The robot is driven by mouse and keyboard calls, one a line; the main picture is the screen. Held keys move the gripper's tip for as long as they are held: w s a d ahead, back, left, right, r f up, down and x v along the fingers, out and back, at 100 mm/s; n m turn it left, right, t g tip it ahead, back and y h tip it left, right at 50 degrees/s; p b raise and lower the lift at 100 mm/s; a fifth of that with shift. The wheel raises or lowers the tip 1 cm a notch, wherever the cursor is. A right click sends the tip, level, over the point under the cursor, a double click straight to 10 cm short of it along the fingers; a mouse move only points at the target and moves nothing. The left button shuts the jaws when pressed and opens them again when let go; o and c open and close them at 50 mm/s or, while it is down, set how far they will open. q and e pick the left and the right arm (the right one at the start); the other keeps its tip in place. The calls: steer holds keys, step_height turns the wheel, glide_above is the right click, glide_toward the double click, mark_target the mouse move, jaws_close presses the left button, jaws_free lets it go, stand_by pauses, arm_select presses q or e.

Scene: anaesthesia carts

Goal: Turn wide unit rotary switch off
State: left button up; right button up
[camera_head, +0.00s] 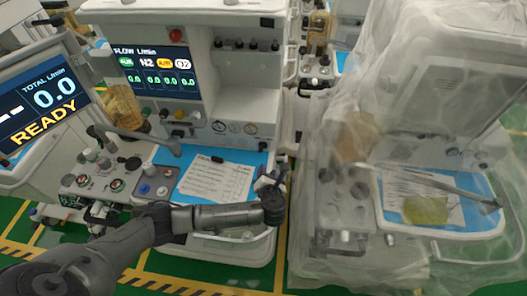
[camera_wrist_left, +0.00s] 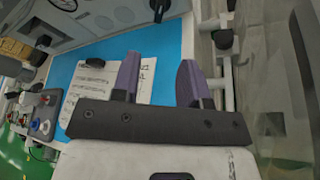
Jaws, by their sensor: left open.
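The wide unit (camera_head: 235,75) is likely the grey-white cart in the middle, with a flow screen (camera_head: 154,70) that is lit. I cannot tell which control is its rotary switch. A dark round knob (camera_wrist_left: 222,38) shows in the left wrist view just right of the fingers. My left gripper (camera_head: 270,180) is over the right edge of the cart's blue worktop. In the left wrist view its two purple fingers (camera_wrist_left: 160,75) are spread apart with nothing between them. They point toward the cart's right side. My right gripper is out of view.
Printed paper (camera_head: 215,181) lies on the blue worktop (camera_head: 182,160), left of the gripper. A plastic-covered cart (camera_head: 318,225) stands close on the right, leaving a narrow gap. Another cart with a READY screen (camera_head: 45,105) stands left. Knobs and gauges line the middle cart's front.

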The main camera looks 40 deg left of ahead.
mark_target(263, 150)
arm_select(q)
steer(key=b+x, duration=0.3)
steer(key=x, duration=1)
steer(key=shift+w+a+f, duration=0.1)
steer(key=shift+w+a, duration=0.1)
jaws_close()
